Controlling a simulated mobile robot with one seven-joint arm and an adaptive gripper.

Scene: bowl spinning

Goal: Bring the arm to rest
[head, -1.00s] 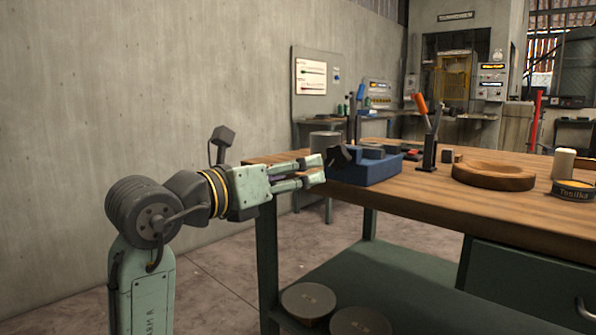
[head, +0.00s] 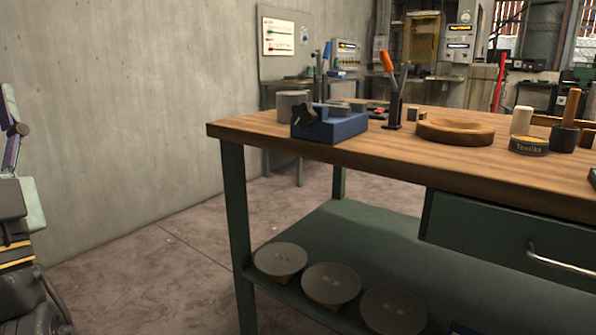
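My arm shows only in part at the far left edge of the head view, dark links with a yellow band and a pale green housing. My gripper (head: 10,120) is at the upper end of it, cut off by the left edge, so whether its fingers are open or shut cannot be seen. It is well to the left of the workbench (head: 330,162) and touches nothing that I can see.
Round discs (head: 331,283) lie on the lower shelf. Floor between arm and bench is clear.

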